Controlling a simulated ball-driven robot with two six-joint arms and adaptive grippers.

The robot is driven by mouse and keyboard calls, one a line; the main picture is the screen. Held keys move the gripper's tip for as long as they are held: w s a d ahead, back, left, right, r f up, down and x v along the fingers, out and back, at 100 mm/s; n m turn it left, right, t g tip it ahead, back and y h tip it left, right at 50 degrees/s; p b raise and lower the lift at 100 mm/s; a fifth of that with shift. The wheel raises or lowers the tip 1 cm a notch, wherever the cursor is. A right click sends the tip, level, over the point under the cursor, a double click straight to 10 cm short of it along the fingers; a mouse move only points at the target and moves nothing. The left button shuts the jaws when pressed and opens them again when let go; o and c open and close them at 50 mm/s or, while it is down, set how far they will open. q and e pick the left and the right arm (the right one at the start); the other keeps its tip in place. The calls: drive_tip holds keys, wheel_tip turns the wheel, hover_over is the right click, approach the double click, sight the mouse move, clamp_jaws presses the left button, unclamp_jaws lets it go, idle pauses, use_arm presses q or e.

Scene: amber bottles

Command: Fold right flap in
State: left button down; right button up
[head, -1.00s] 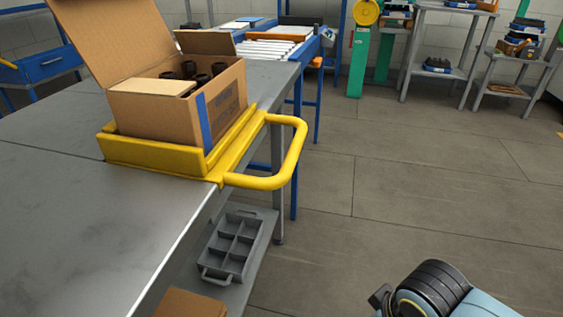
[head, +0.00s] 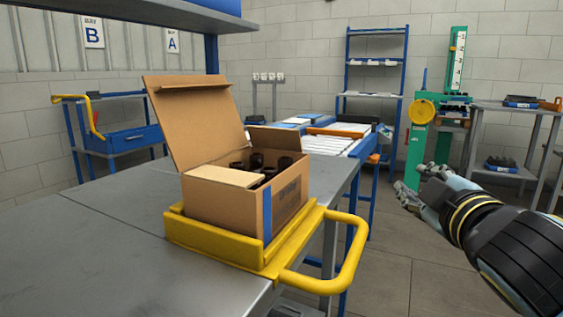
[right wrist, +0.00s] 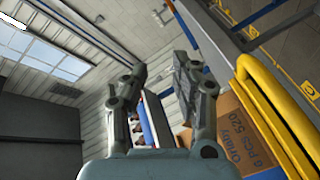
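The open cardboard box (head: 225,203) sits in a yellow tray (head: 200,239) on the grey bench. Dark bottle tops (head: 262,164) show inside. A large flap (head: 195,122) stands up, leaning back, at its left and back. A small flap (head: 271,138) stands up at the far right end. A pale panel (head: 222,175) lies flat across the near end of the opening. My right gripper (head: 414,181) is open and empty, in the air right of the box and apart from it. In the right wrist view, the open fingers (right wrist: 160,66) have the printed box side to their right. My left gripper is out of view.
The tray's yellow handle (head: 345,260) sticks out past the bench edge, between the box and my right arm. The bench top (head: 100,265) is clear at the left. A roller conveyor (head: 330,143) stands behind the box.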

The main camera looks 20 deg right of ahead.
drive_tip(key=w+a+r+n+t+y, duration=0.2)
drive_tip(key=r+n+t, duration=0.15)
drive_tip(key=r, duration=0.25)
drive_tip(key=w+a+r+n+t+y, duration=0.1)
drive_tip(key=w+a+r+n+t, duration=0.15)
drive_tip(key=r+n, duration=0.3)
drive_tip(key=a+r+n+g+y, duration=0.1)
drive_tip(key=a+r+n+y, duration=0.35)
drive_tip(key=n+y, duration=0.4)
drive_tip(key=a+r+n+y, duration=0.3)
drive_tip(key=a+n+y, duration=0.3)
drive_tip(key=n, duration=0.4)
drive_tip(key=n+g+h, duration=0.4)
drive_tip(key=n+g, duration=0.5)
drive_tip(key=n, duration=0.4)
approach(273, 129)
drive_tip(key=shift+y, duration=0.25)
drive_tip(key=x, duration=0.5)
drive_tip(key=b+x, duration=0.1)
drive_tip(key=x, duration=0.4)
drive_tip(key=shift+w+d+f, duration=0.15)
drive_tip(key=shift+w+d, duration=0.05)
clamp_jaws()
